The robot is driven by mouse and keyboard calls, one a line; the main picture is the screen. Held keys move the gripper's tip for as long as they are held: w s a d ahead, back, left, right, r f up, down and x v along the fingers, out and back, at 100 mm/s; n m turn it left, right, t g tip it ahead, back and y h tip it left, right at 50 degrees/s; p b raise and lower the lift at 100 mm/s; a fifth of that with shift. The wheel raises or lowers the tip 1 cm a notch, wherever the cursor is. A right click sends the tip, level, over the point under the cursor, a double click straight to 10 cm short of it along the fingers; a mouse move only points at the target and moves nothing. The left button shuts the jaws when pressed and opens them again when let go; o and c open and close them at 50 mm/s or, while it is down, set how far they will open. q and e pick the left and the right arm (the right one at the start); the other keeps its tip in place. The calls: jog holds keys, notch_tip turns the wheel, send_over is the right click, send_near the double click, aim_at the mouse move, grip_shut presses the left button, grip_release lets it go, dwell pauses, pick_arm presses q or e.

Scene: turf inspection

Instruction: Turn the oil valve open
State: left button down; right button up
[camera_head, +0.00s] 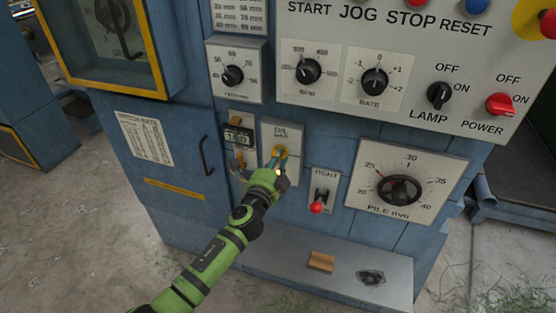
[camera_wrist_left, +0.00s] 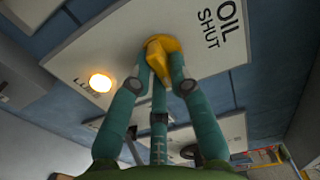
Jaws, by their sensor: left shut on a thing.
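The oil valve's yellow handle (camera_wrist_left: 215,60) is on a pale plate (camera_wrist_left: 120,40) lettered OIL and SHUT in the left wrist view. One end of the handle reaches to the side where the word SHUT stands. My left gripper (camera_wrist_left: 158,62) is shut on the handle, with teal fingers on either side of it. In the head view my left gripper (camera_head: 277,158) is at the small oil plate (camera_head: 282,131) on the blue machine front, and hides most of the valve. A lit orange lamp (camera_wrist_left: 100,82) shows on the plate. My right gripper is in neither view.
A red-tipped lever (camera_head: 317,207) and the pile dial (camera_head: 398,190) are to the right of the valve. A ledge (camera_head: 290,268) with a wooden block (camera_head: 321,262) juts out below.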

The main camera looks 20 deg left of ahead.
pick_arm(q)
jog(key=c, duration=1.1)
grip_release()
jog(key=shift+c, duration=0.2)
jog(key=s, duration=1.2)
jog(key=shift+a, duration=0.2)
jog(key=shift+f, duration=0.1)
